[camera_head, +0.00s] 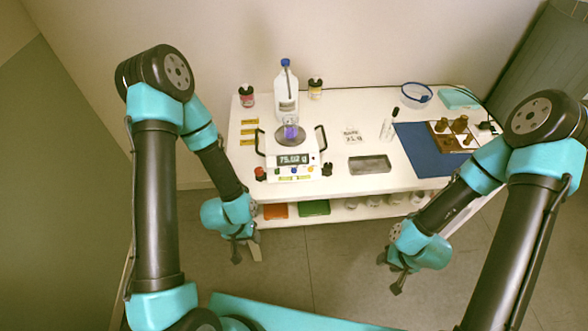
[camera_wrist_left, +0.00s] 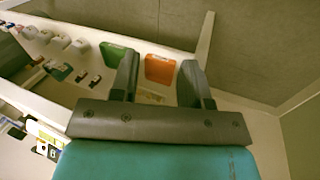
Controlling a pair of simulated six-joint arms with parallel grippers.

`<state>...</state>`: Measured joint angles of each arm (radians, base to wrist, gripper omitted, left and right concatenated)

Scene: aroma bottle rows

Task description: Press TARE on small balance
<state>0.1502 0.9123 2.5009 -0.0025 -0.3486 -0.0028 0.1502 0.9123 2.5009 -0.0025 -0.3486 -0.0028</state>
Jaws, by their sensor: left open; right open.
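The small balance (camera_head: 292,164) stands on the left half of the white table in the head view. Its display reads about 75.02 g, and a row of small coloured buttons (camera_head: 294,176) runs along its front; I cannot read their labels. A small vessel with purple contents (camera_head: 291,132) sits on its round pan (camera_head: 312,136). My left gripper (camera_head: 246,255) hangs in front of and below the table's front edge, left of the balance, open and empty. Its two fingers also show apart in the left wrist view (camera_wrist_left: 160,85). My right gripper (camera_head: 391,276) is open and empty in front of the table, further right.
A white bottle with a blue cap (camera_head: 286,88) stands behind the pan. A grey tray (camera_head: 369,165), blue mat (camera_head: 419,158) and wooden rack (camera_head: 439,127) lie to the right. Orange (camera_head: 276,211) and green (camera_head: 314,208) items lie on the lower shelf.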

